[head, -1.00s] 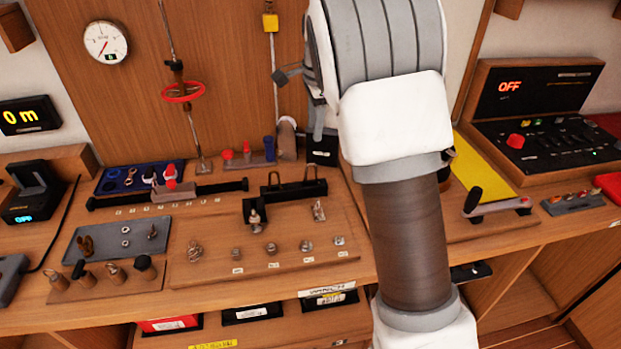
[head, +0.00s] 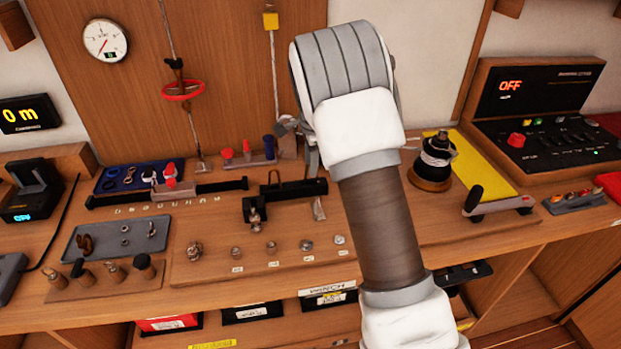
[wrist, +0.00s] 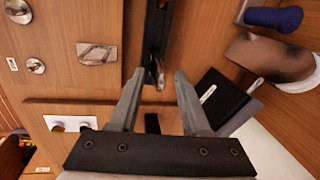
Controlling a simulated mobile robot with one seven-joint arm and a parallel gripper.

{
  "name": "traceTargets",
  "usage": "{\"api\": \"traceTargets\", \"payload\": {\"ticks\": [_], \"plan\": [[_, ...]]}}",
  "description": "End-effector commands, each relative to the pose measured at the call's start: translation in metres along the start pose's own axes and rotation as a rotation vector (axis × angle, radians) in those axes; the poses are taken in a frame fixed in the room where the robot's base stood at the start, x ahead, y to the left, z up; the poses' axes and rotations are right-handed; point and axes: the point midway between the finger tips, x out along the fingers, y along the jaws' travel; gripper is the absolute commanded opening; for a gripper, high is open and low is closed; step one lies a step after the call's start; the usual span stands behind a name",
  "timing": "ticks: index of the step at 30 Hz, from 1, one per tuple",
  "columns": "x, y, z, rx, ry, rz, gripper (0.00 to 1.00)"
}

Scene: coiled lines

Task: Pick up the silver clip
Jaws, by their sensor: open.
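A small flat silver piece, which looks like the silver clip (wrist: 97,54), lies on the wooden board in the wrist view, left of my gripper. In the head view the silver clip (head: 319,208) shows beside my arm, just in front of the black rack. In the head view my arm hides most of the gripper.
Round metal knobs (head: 306,245) line the board's front. A grey tray (head: 112,243) with metal fittings sits at left. A black spool (head: 433,160) stands beside a yellow mat (head: 482,172) at right. A black box (wrist: 218,98) is close to the right finger.

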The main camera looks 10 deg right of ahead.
Motion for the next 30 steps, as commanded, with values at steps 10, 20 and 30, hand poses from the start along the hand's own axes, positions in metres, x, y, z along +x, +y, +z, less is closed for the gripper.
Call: {"api": "traceTargets", "payload": {"ticks": [10, 20, 30], "plan": [[0.038, -0.001, 0.001, -0.001, 0.000, 0.000, 0.47], [0.038, -0.001, 0.001, 0.000, 0.000, 0.000, 0.13], [0.038, -0.002, 0.001, 0.000, 0.000, -0.001, 0.00]]}}
